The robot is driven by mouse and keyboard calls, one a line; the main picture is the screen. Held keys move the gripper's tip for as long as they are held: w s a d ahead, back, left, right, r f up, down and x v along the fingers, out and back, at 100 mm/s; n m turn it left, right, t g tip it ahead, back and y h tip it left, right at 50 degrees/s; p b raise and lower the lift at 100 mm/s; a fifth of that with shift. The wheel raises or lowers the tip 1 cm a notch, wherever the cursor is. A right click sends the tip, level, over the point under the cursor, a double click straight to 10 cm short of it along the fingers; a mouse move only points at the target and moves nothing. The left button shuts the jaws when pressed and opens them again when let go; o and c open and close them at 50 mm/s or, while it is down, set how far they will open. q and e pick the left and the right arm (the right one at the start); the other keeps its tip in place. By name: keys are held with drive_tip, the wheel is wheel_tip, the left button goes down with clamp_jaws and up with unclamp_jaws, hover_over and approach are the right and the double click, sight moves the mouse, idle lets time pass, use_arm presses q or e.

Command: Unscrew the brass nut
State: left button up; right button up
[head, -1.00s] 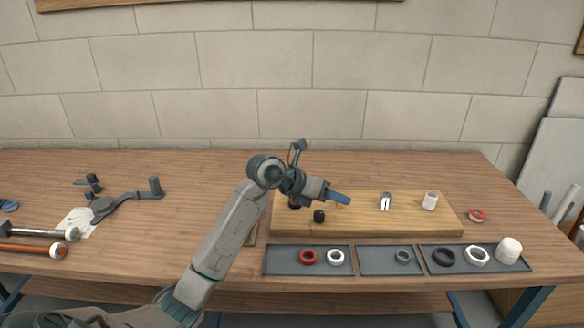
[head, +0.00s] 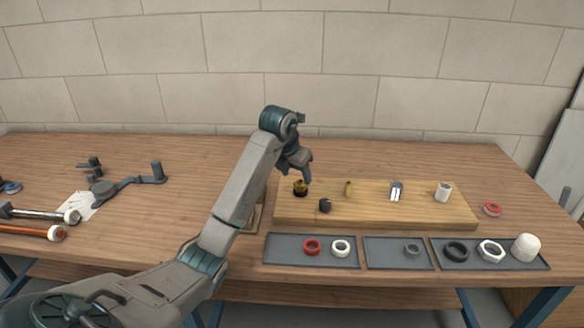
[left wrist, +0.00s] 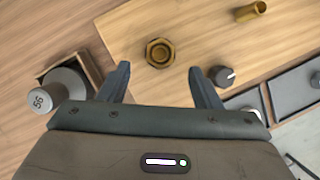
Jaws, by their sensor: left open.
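The brass nut (head: 301,188) sits at the left end of the wooden board (head: 420,215). In the left wrist view the nut (left wrist: 159,52) is a hexagonal brass ring seen from above, with a dark round middle. My left gripper (head: 307,178) is just above the nut in the head view. In the left wrist view my left gripper (left wrist: 158,75) has its two dark fingers spread apart with nothing between them. The nut lies just beyond the fingertips, roughly centred between them. My right gripper is not in view.
A black knob (head: 325,206), a brass tube (head: 348,189), a metal clip (head: 396,191) and a white cylinder (head: 443,192) stand on the board. Grey trays (head: 375,262) with rings lie in front.

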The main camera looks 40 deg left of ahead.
sight(299, 183)
use_arm(q)
drive_tip(key=shift+x, duration=2.15)
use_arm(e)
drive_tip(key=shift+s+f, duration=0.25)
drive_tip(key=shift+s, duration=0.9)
use_arm(q)
drive_tip(key=c, duration=1)
drive_tip(key=o, duration=1.8)
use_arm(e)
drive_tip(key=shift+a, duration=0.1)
use_arm(q)
drive_tip(key=shift+p, duration=0.3)
wheel_tip(299, 183, up, 5)
drive_tip(key=p, duration=0.3)
drive_tip(key=shift+r+p, duration=0.1)
drive_tip(key=shift+p, duration=0.3)
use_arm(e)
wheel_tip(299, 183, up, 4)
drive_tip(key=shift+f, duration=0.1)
